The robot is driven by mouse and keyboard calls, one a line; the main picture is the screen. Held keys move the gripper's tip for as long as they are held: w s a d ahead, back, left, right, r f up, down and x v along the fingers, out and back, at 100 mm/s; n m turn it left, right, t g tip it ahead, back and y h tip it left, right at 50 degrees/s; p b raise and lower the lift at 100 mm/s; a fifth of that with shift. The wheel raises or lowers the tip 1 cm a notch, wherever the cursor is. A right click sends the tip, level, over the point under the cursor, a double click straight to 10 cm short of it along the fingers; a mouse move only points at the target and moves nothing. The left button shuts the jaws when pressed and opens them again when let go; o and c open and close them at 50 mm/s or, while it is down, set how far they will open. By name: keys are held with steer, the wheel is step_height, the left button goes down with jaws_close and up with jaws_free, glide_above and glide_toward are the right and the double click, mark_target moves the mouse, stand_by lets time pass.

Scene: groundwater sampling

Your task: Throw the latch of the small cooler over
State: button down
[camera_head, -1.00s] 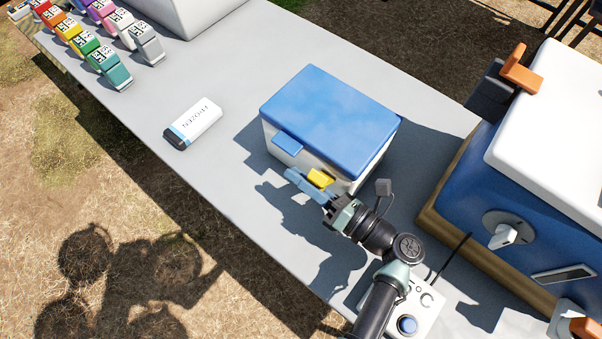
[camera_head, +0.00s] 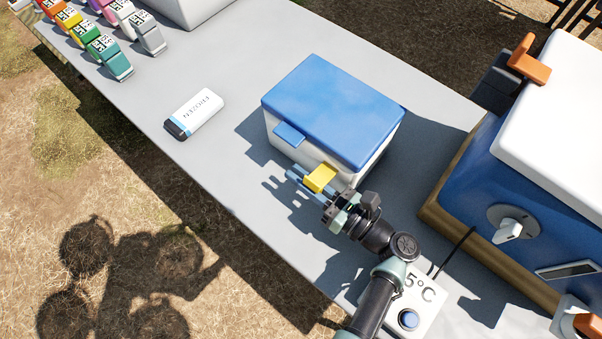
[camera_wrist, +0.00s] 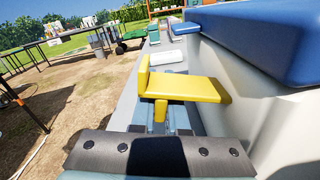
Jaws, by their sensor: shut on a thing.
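The small cooler (camera_head: 331,112) has a closed blue lid with a blue tab on its front edge and a pale body. Its blue lid also fills the upper right of the wrist view (camera_wrist: 265,35). The yellow latch (camera_head: 320,178) stands out at the cooler's front side. In the wrist view the yellow latch (camera_wrist: 185,87) shows a flat plate, an upright lip at its left and a short stem below. My gripper (camera_head: 300,180) is at the cooler's front, shut on the latch; the stem goes down between the fingers. The exact grip is partly hidden.
A white FROZEN pack (camera_head: 194,114) lies left of the cooler. A large blue-and-white cooler (camera_head: 500,175) stands at the right. A white box marked 5°C (camera_head: 425,300) sits near my arm.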

stand_by(0.4)
steer(key=c, duration=0.9)
jaws_free()
steer(key=v, duration=1.3)
